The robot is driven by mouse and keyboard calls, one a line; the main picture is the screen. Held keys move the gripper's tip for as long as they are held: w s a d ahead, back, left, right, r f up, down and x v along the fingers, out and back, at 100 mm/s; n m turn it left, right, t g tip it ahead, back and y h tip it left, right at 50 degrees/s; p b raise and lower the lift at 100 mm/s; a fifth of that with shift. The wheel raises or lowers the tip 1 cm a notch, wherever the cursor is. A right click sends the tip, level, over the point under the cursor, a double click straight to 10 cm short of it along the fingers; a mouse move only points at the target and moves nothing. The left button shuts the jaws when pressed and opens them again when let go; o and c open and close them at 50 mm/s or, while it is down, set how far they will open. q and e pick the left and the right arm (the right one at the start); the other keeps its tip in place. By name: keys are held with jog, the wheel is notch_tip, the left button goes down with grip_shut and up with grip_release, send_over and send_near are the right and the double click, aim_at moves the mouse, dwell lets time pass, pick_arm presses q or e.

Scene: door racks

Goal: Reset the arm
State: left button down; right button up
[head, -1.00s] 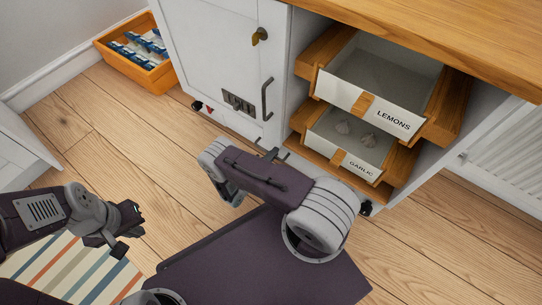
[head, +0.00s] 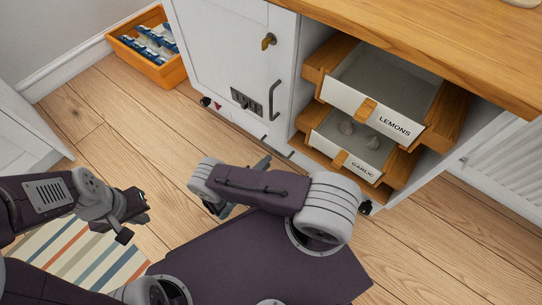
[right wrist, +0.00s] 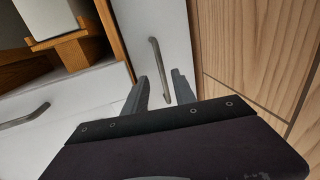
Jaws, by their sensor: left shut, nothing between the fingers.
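My left gripper (head: 135,213) is at the left of the head view, above the striped rug and floor. Its fingers are together with nothing between them. My right arm is folded across the middle of the head view, and its gripper is partly hidden behind the forearm. In the right wrist view, the two fingers of my right gripper (right wrist: 158,90) stand apart with nothing held. A metal door handle (right wrist: 158,68) shows beyond the gap between them.
The white cabinet door (head: 225,50) has a key and a dark handle. Beside it, open racks hold a LEMONS bin (head: 385,120) and a GARLIC bin (head: 360,168). A striped rug (head: 75,262) lies lower left.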

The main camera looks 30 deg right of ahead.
dwell(0.5)
jog(key=s+a+r+m+g+y+p, duration=0.1)
jog(key=s+r+m+g+y+p, duration=0.3)
jog(key=r, duration=1)
jog(key=s+a+r+n+t+y+p, duration=0.15)
jog(key=r+y+p, duration=0.55)
jog(key=r, duration=0.7)
jog(key=s+a+r+m+g+y+p, duration=0.3)
jog(key=r+p, duration=0.4)
jog(key=r, duration=0.8)
notch_tip(320, 180, up, 38)
jog(key=s+d+p, duration=0.1)
jog(key=p, duration=3.6)
jog(key=shift+n+t+y+p, duration=0.3)
jog(key=shift+n+t+p, duration=0.1)
jog(key=shift+n+t, duration=0.05)
